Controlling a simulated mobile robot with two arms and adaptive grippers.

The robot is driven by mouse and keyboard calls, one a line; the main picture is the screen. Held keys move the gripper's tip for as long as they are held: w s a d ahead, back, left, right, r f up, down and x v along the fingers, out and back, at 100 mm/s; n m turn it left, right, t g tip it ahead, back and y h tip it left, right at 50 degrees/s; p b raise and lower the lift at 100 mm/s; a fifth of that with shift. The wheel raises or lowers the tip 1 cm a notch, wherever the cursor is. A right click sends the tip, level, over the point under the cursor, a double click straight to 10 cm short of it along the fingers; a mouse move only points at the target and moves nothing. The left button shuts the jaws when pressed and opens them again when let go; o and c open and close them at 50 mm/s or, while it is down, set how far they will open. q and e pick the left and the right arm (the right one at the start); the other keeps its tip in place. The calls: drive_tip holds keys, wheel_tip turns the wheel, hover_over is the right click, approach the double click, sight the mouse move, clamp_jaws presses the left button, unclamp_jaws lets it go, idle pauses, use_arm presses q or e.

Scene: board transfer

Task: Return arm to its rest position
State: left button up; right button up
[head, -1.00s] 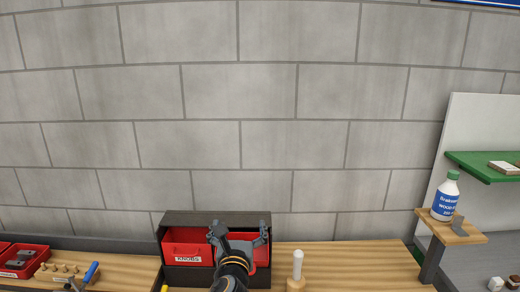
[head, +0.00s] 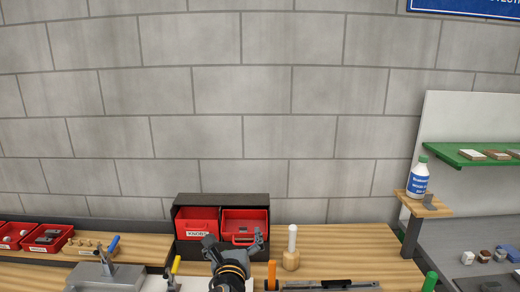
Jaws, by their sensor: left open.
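My left gripper (head: 233,246) is open, its fingers pointing away from me toward the dark two-bay cabinet (head: 222,199). It is in front of and below the right red drawer (head: 246,220) in the picture, and nothing shows between its fingers. The left red drawer (head: 195,220) has a white label that reads KNOBS. The gripper partly covers the lower front of the cabinet. I cannot tell whether it touches the right drawer. My right gripper is not in view.
A wooden workbench (head: 340,238) runs along the grey block wall. A white-handled tool in a wooden block (head: 291,255), an orange-handled tool (head: 271,274) and a yellow-handled clamp (head: 175,268) stand near the gripper. Red bins (head: 48,238) are at left; a bottle (head: 418,177) is on a small stand at right.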

use_arm(q)
drive_tip(key=s+a+f+n+g, duration=0.4)
drive_tip(key=s+f+n, duration=0.4)
drive_tip(key=f, duration=0.1)
drive_tip(key=s+a+f+n+g, duration=0.3)
drive_tip(key=s+a+f+n, duration=0.2)
drive_tip(key=s+f+n, duration=0.35)
drive_tip(key=s+a+f+n+g, duration=0.2)
drive_tip(key=s+n, duration=0.3)
drive_tip(key=s, duration=0.3)
drive_tip(key=s+a+f+n+g, duration=0.1)
drive_tip(key=s+f+n+g, duration=0.1)
drive_tip(key=s+n, duration=0.4)
drive_tip(key=s+a+f+n+g, duration=0.2)
drive_tip(key=s+n+g, duration=0.15)
drive_tip(key=s, duration=0.55)
wheel_tip(320, 180, down, 32)
drive_tip(key=s+b, duration=0.2)
drive_tip(key=b, duration=0.4)
drive_tip(key=s+a+f+g+b, duration=0.1)
drive_tip(key=s+a+f+b, duration=0.2)
drive_tip(key=s+f, duration=1.3)
wheel_tip(320, 180, down, 4)
drive_tip(key=shift+f+g+b, duration=0.1)
drive_tip(key=shift+g+b, duration=0.25)
drive_tip(key=shift+b, duration=0.15)
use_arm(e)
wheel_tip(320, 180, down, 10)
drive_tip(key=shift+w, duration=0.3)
